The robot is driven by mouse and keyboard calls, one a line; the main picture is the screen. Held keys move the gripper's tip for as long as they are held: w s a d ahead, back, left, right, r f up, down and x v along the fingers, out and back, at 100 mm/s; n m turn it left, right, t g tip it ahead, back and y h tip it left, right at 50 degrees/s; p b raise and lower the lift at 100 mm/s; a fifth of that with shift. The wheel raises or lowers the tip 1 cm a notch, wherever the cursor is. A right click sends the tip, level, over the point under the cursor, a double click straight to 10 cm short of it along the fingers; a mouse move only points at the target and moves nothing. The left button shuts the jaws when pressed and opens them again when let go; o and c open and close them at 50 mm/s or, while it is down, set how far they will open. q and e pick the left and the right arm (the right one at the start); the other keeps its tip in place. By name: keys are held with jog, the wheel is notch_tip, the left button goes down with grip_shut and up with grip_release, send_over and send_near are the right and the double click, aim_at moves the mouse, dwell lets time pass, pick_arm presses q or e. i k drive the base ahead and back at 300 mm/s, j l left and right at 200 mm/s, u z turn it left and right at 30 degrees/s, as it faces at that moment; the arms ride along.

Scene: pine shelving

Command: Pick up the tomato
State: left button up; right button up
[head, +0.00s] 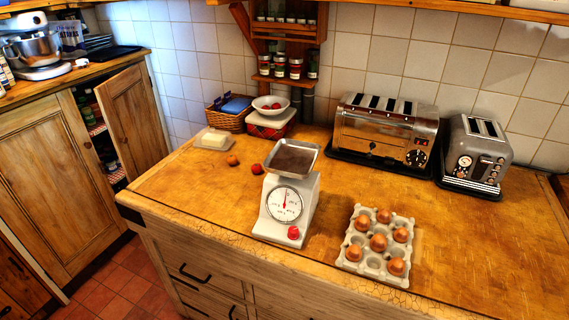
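A small round red thing (256,168), which looks like the tomato, lies on the wooden worktop (480,245), just left of the kitchen scale (287,200). A small orange-brown round item (232,160) lies to its left, apart from it. More red round items show in a white bowl (270,104) at the back; I cannot tell what they are. Neither of my grippers is in view.
An egg tray (346,262) with several brown eggs sits at the front. A large toaster (385,135) and a smaller toaster (474,155) stand at the back right. A butter dish (214,140) and basket (228,118) are at the back left. The front left worktop is clear.

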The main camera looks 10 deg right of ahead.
aim_at(257, 168)
jog(key=i+j+z, duration=0.25)
jog(key=i+j, duration=0.2)
jog(key=j, duration=0.2)
jog(key=i+j+z, duration=0.15)
jog(key=j, duration=0.2)
jog(key=i+j+z, duration=0.1)
jog(key=j, duration=0.3)
jog(key=i+l, duration=0.05)
jog(key=i, duration=0.05)
